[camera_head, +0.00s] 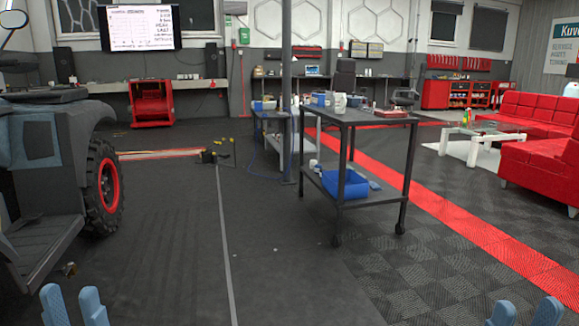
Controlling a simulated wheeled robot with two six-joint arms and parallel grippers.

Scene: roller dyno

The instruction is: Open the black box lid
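I cannot make out a black box with a lid for certain in the head view. A dark cart (352,120) on casters stands right of centre, some way ahead, with small items on its top. My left gripper (75,306) shows at the bottom left edge, its two blue fingers apart with nothing between them. My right gripper (525,312) shows at the bottom right edge, its fingers also apart and empty. Both are far from the cart.
A blue bin (345,184) sits on the cart's lower shelf. A vehicle with a red-rimmed wheel (104,187) stands at left. A grey post (287,80) rises behind the cart. Red sofas (545,165) and a low table (478,137) are at right. The floor ahead is clear.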

